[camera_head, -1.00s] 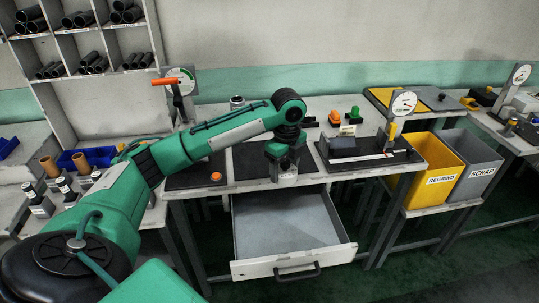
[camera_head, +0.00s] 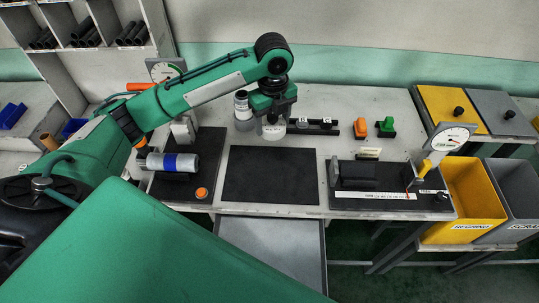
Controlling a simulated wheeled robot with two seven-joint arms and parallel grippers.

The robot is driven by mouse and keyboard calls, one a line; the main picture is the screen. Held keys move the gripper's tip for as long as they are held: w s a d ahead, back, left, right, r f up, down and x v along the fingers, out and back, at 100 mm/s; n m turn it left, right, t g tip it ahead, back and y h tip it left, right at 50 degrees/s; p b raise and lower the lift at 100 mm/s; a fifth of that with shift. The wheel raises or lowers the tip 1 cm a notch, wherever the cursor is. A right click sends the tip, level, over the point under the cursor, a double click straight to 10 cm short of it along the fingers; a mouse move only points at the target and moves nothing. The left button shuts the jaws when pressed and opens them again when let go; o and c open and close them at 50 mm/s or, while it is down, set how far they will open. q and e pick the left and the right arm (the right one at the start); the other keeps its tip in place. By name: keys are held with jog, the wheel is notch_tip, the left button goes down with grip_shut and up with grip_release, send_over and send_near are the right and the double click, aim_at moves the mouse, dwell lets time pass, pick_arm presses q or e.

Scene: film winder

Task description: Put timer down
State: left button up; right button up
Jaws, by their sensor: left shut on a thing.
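My left gripper (camera_head: 273,118) hangs pointing down over the back of the workbench, behind the dark mat (camera_head: 271,176). It is shut on a small white thing with a label, which I take to be the timer (camera_head: 273,132). The jaws cover its upper part. It is at or just above the bench top; I cannot tell whether it touches. My right gripper is not in view.
A grey-white cylinder (camera_head: 242,106) stands close left of the gripper, and a black strip (camera_head: 313,126) lies close right. Orange (camera_head: 360,128) and green (camera_head: 386,127) items stand farther right. The dark mat is clear.

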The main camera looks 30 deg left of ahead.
pick_arm(q)
jog(key=p, duration=0.5)
send_near(271, 173)
notch_tip(271, 173, down, 5)
jog(key=shift+w+f, duration=0.1)
jog(key=shift+f, duration=0.3)
jog(key=shift+f+b, duration=0.2)
jog(key=shift+b, duration=0.1)
jog(key=o, duration=1.2)
jog(key=shift+c, duration=0.2)
jog(key=shift+r, duration=0.1)
notch_tip(271, 173, up, 12)
jog(key=b, duration=0.2)
jog(key=shift+b, duration=0.35)
